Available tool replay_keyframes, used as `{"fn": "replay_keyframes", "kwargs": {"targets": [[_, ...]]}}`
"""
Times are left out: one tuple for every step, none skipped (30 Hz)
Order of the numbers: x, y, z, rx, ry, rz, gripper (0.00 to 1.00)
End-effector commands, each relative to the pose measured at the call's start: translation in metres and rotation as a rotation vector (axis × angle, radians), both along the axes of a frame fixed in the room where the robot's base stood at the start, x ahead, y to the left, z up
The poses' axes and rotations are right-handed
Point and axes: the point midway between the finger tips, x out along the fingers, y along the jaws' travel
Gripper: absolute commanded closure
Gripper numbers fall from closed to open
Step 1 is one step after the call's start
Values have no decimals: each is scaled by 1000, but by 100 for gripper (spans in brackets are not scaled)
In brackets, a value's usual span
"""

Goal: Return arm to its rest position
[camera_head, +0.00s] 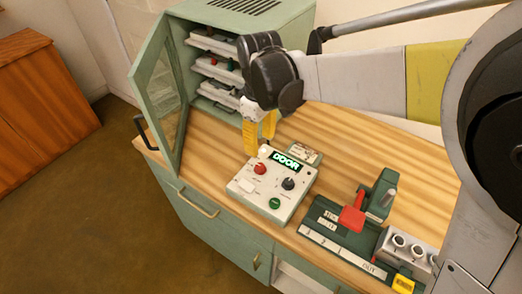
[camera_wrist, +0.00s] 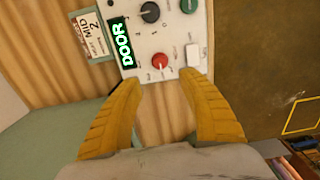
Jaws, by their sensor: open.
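My gripper (camera_head: 258,135) hangs with its yellow fingers pointing down above the wooden worktop, just behind a white control box (camera_head: 245,186). In the wrist view the fingers of my gripper (camera_wrist: 165,90) are apart with nothing between them, and the control box (camera_wrist: 172,35) lies beyond their tips. My arm reaches in from the right.
A green cabinet (camera_head: 235,14) with its glass door (camera_head: 160,100) swung open holds several trays close behind my gripper. A small label card (camera_head: 304,152) lies behind the box. A green device with a red lever (camera_head: 352,214) and a grey block with holes (camera_head: 403,245) stand at right.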

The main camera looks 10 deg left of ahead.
Motion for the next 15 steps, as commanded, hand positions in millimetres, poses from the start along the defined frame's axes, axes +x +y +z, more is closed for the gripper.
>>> {"fn": "replay_keyframes", "kwargs": {"targets": [[0,0,6,0,0,0,53],[0,0,9,0,0,0,53],[0,0,12,0,0,0,53],[0,0,14,0,0,0,53],[0,0,16,0,0,0,53],[0,0,17,0,0,0,53],[0,0,17,0,0,0,53],[0,0,18,0,0,0,53],[0,0,18,0,0,0,53],[0,0,18,0,0,0,53],[0,0,18,0,0,0,53],[0,0,17,0,0,0,53],[0,0,17,0,0,0,53],[0,0,17,0,0,0,53],[0,0,17,0,0,0,53]]}}
